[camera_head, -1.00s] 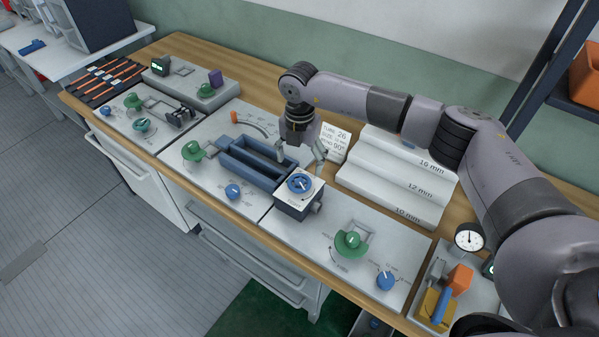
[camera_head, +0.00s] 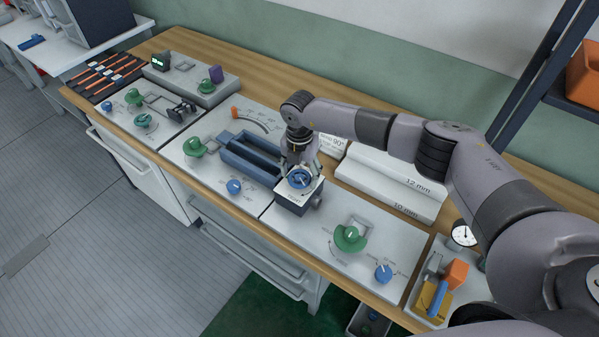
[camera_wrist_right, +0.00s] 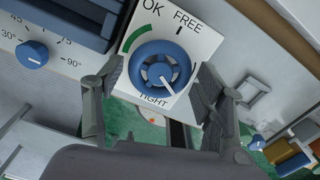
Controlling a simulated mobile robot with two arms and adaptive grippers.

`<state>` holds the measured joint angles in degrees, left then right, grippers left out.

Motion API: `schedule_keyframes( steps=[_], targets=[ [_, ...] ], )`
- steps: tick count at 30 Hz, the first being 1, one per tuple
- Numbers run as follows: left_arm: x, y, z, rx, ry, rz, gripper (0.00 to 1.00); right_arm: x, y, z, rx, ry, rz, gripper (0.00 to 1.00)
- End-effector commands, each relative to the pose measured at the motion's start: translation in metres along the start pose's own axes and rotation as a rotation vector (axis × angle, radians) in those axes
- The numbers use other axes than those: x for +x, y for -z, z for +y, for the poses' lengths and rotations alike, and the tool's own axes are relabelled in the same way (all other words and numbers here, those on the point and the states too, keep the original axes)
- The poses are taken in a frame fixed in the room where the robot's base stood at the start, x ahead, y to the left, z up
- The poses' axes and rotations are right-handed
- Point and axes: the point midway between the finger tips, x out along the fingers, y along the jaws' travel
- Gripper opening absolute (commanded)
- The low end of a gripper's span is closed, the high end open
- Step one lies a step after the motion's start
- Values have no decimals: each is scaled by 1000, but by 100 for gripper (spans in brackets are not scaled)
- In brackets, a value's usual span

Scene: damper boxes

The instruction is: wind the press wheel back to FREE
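The press wheel is a blue handwheel (camera_wrist_right: 148,51) on a white dial plate marked OK, FREE and TIGHT. Its white pointer points down and slightly right in the right wrist view, near TIGHT and away from the FREE tick. In the head view the wheel (camera_head: 299,180) sits on top of a dark blue press block (camera_head: 293,204) on the bench. My right gripper (camera_head: 301,168) is just above the wheel. Its fingers are spread, one on each side of the wheel; contact is not visible. My left gripper is not in view.
A blue slotted clamp (camera_head: 248,158) stands left of the press. Stepped white blocks (camera_head: 385,185) marked in mm stand behind and to the right. Green knobs (camera_head: 350,238) and blue dials (camera_head: 383,273) sit on the panels. The bench's front edge is close to the press.

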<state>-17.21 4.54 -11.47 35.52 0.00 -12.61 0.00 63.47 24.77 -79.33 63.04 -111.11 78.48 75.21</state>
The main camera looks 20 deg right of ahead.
Motion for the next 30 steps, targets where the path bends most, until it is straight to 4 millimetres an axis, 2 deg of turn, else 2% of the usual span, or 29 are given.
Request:
schedule_keyframes(
  steps=[2,15,23,30],
  targets=[
    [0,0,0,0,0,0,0,0,0,0,0,0,0,57],
    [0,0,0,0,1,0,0,0,0,0,1,0,0,28],
    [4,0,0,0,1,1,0,1,0,0,-25,0,0,28],
    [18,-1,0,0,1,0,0,2,-1,0,-146,0,-2,28]
  ],
)
